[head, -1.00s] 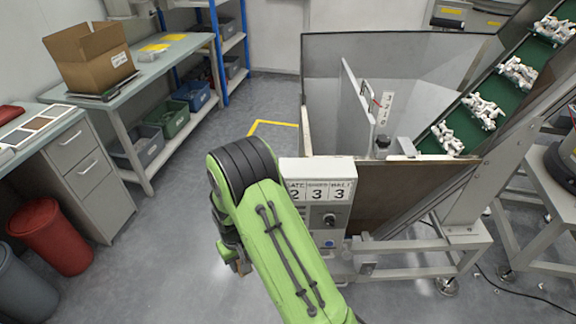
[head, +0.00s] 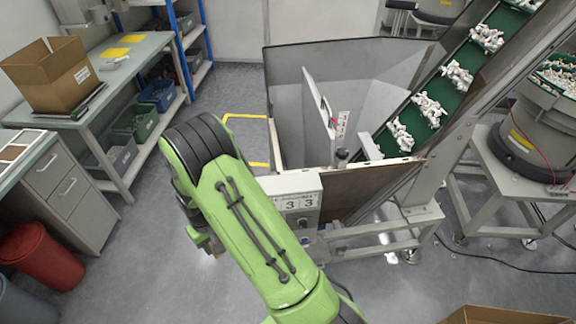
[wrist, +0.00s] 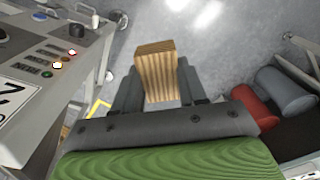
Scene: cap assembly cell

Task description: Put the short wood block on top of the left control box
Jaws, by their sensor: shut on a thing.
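The short wood block (wrist: 155,72) is upright between the fingers of my gripper (wrist: 158,92) in the wrist view, with floor behind it. In the head view, my green arm hides most of the gripper, and the block cannot be made out clearly. A white control box (head: 294,186) with number plates stands at the front of the hopper, partly hidden by my arm. A grey panel (wrist: 62,62) with coloured buttons and a black knob shows at the left of the wrist view, apart from the block. I cannot tell whether it is the left control box.
The hopper (head: 350,60) and green conveyor (head: 440,95) stand behind and right of the control box. A workbench (head: 150,60) with a cardboard box (head: 50,75) is at the left. A red bin (head: 42,255) stands at lower left. Floor between bench and hopper is clear.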

